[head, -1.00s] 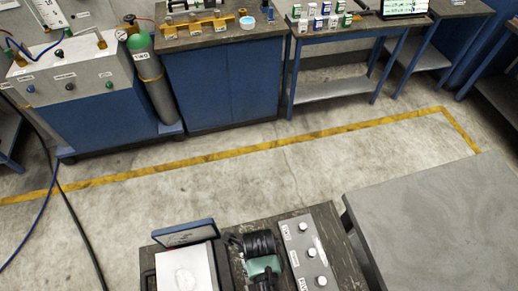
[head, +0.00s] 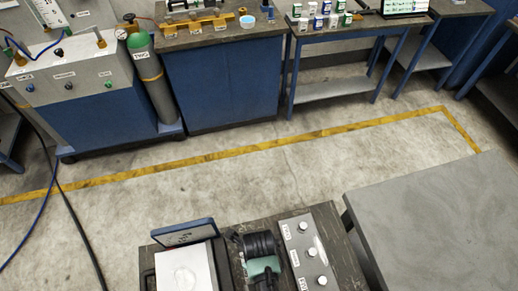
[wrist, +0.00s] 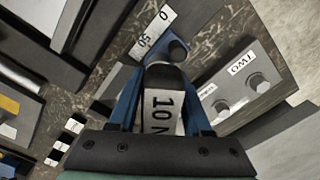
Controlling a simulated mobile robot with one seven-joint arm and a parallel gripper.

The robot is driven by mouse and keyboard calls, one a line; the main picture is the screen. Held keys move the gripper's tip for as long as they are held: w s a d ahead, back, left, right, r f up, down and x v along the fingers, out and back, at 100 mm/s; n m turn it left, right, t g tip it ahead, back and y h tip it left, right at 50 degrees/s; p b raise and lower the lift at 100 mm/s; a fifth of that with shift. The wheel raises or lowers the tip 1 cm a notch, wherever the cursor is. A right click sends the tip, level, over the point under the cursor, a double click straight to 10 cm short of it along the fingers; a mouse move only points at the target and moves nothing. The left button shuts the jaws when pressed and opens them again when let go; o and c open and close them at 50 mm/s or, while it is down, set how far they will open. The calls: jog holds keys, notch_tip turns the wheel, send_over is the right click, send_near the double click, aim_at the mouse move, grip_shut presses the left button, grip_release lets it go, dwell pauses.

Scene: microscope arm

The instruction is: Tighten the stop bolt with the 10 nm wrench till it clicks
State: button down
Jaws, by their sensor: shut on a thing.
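In the wrist view my gripper (wrist: 160,108) is shut on a wrench (wrist: 164,72). A pale label with the visible characters "10 N" lies between its blue fingers. The wrench's rounded dark end points up the picture, next to a dark round knob-like part (wrist: 177,50); I cannot tell whether that part belongs to the wrench or to the bench. I cannot make out the stop bolt for certain. In the head view my gripper's green and black body (head: 262,264) is over the near bench, with the fingers and wrench hidden.
A grey block with round knobs and a "TWO" label (wrist: 238,84) lies to the right; it shows in the head view (head: 307,252). A blue-framed screen (head: 184,232) stands left of my gripper. A bare grey table (head: 430,225) is at right. Open floor lies beyond.

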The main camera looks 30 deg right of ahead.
jog(key=shift+r+m, duration=0.1)
jog(key=shift+m, duration=1.2)
jog(key=shift+m+p, duration=0.5)
jog(key=shift+m, duration=0.7)
jog(key=shift+n, duration=0.4)
jog(key=shift+r+p, duration=2.95)
jog(key=shift+p, duration=0.1)
